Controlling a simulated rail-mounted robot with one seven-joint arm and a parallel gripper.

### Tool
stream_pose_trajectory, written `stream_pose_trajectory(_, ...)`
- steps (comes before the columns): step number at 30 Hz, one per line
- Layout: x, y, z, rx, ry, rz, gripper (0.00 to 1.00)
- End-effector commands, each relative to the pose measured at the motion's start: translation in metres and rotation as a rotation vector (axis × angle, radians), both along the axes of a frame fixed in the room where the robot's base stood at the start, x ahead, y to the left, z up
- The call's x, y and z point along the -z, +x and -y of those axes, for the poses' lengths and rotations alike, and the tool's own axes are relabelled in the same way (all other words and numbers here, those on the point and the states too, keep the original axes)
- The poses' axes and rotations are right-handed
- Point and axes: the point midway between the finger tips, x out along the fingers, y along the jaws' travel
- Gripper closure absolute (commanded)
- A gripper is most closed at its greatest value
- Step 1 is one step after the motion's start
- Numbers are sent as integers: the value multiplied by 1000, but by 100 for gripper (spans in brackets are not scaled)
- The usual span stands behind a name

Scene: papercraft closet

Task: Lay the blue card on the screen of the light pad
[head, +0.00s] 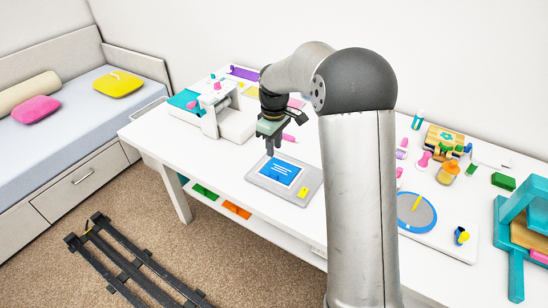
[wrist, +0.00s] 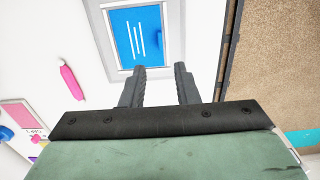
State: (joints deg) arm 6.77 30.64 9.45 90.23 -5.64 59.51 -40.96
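The blue card (head: 278,172) with white lines lies flat on the screen of the light pad (head: 262,183), a grey slab near the table's front edge. In the wrist view the blue card (wrist: 125,38) sits within the pale screen border, inside the grey frame of the light pad (wrist: 178,30). My gripper (head: 273,151) points down above the pad's back left part, apart from the card. In the wrist view my gripper (wrist: 160,70) has its two fingers spread with nothing between them.
A yellow piece (head: 303,191) sits on the pad's right end. A pink pen (head: 289,138) lies behind the pad; it also shows in the wrist view (wrist: 71,81). A white machine (head: 235,120) stands to the left. A round blue mat (head: 415,212) and several small tools are to the right.

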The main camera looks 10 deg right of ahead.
Motion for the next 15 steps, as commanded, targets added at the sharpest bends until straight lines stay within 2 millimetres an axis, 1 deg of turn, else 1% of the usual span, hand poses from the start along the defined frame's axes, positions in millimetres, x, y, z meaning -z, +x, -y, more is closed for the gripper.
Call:
stream_pose_trajectory(3,-11,-1,0,2,-1,1,72)
stream_pose_trajectory(5,-17,-6,-1,11,-2,2,72)
stream_pose_trajectory(8,-32,-33,-4,66,-10,5,72)
stream_pose_trajectory(11,-50,-83,-8,175,-22,12,72)
stream_pose_trajectory(12,-56,-108,-8,230,-25,16,72)
stream_pose_trajectory(14,-61,-148,-9,321,-26,20,72)
stream_pose_trajectory(15,-63,-174,-9,381,-23,26,72)
